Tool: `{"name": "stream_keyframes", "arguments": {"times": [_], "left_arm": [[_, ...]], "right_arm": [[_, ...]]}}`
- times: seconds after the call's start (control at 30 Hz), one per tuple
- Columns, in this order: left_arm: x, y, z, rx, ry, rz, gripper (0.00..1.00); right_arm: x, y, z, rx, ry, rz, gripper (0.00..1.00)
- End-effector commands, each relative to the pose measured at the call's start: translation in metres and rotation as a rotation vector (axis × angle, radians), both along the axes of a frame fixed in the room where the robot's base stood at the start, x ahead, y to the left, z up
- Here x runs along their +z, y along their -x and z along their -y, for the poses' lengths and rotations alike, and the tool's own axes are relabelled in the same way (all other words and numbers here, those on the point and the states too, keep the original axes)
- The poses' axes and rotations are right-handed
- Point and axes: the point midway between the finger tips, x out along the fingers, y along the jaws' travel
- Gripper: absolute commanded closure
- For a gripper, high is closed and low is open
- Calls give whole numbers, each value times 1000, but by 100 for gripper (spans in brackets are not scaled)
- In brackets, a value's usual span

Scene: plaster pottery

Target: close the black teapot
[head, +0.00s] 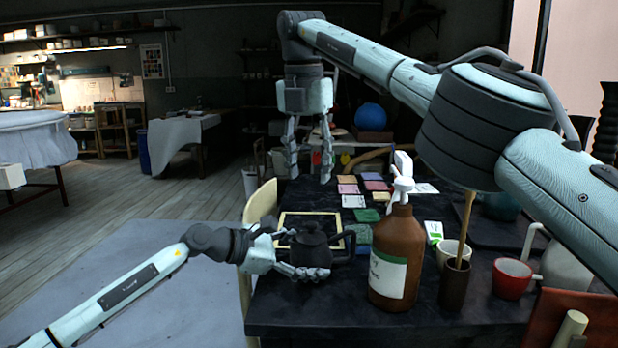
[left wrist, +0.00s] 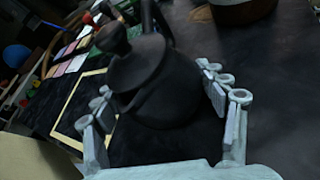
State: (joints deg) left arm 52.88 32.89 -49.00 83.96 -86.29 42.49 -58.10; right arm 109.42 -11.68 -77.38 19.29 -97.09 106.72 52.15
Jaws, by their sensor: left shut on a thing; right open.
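The black teapot (head: 311,250) stands near the left edge of the dark table in the head view, its handle to the right. Its black lid (left wrist: 138,66), with a knob, sits at the top of the pot in the left wrist view. My left gripper (head: 304,272) is low at the pot's near side, shut on the teapot body (left wrist: 170,100), with a finger on each side in the left wrist view. My right gripper (head: 309,155) hangs open and empty, fingers down, above and beyond the teapot in the head view.
A brown pump bottle (head: 404,250) stands close right of the teapot. Farther right are a white cup (head: 447,254), a dark holder (head: 455,287) and a red mug (head: 510,278). A pale frame (head: 296,216) and several coloured tiles (head: 376,186) lie behind.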

Motion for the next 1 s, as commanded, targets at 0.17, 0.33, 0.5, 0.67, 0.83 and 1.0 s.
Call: {"name": "stream_keyframes", "arguments": {"times": [0.17,0.33,0.5,0.67,0.83,1.0], "left_arm": [[0,0,0,0,0,0,79],[0,0,0,0,0,0,14],[0,0,0,0,0,0,3],[0,0,0,0,0,0,3],[2,2,-5,1,0,0,3],[10,13,-27,3,-2,0,3]], "right_arm": [[0,0,0,0,0,0,56],[0,0,0,0,0,0,56],[0,0,0,0,0,0,56],[0,0,0,0,0,0,56],[0,0,0,-1,0,0,56],[0,0,0,-1,0,0,56]]}}
